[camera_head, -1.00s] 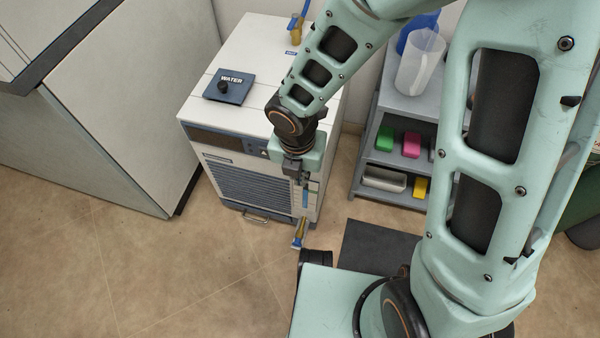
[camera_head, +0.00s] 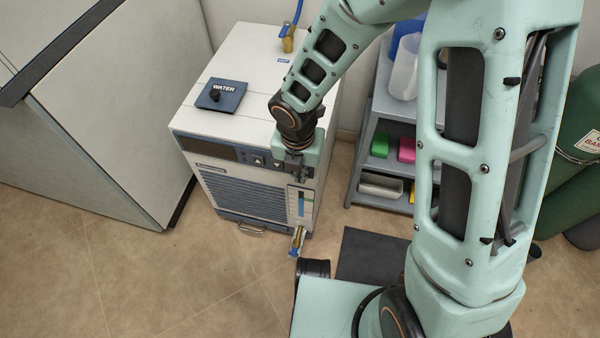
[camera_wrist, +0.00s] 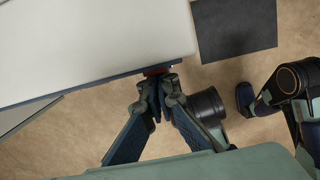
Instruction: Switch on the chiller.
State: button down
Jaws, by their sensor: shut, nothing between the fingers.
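The chiller (camera_head: 235,68) is a white box on the floor with a dark control panel (camera_head: 208,148) along the top of its front and a grille below. Two small light buttons (camera_head: 267,162) show at the panel's right part. My gripper (camera_head: 296,172) is at the right end of this panel, pointing down, and hides what lies behind it. In the wrist view, my gripper (camera_wrist: 156,85) is shut and empty. Its fingertips are close to the chiller's front edge, beside a small red part (camera_wrist: 158,70). I cannot tell whether they touch it.
A grey shelf (camera_head: 366,185) with boxes stands to the right. A large white cabinet (camera_head: 130,100) stands left. Floor in front is open.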

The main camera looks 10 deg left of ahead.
jog(key=shift+w, duration=0.1)
jog(key=shift+r+p, duration=0.75)
jog(key=shift+r, duration=0.05)
